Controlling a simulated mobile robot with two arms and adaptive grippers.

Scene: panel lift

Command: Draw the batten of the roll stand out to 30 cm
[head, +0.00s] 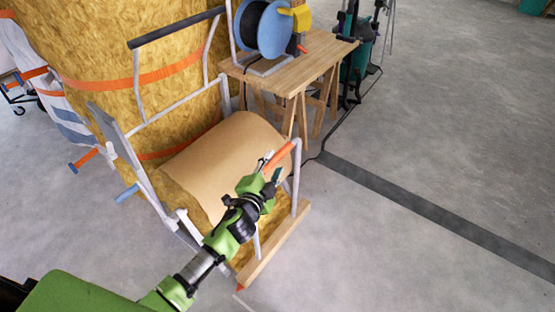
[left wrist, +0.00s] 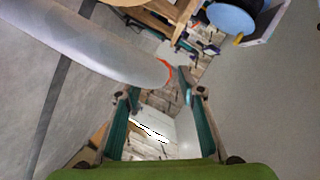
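The roll stand is a grey tube frame (head: 153,188) holding a wide roll of brown sheet (head: 225,150) with yellow fibrous material at its edge. A wooden strip, apparently the batten (head: 275,246), lies low along the stand's front right side. My left gripper (head: 271,172) is above the roll's right end, close to an orange sleeve (head: 278,155) on the frame; I cannot tell whether they touch. In the left wrist view the gripper's teal fingers (left wrist: 158,88) are apart with nothing clearly held. A thick grey tube (left wrist: 95,45) with an orange band passes beside them. My right gripper is not in view.
A wooden workbench (head: 300,62) with a blue reel (head: 263,28) stands behind the stand. Large yellow strapped bales (head: 105,50) stand at the back left. A dark strip (head: 430,212) crosses the otherwise clear concrete floor at the right.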

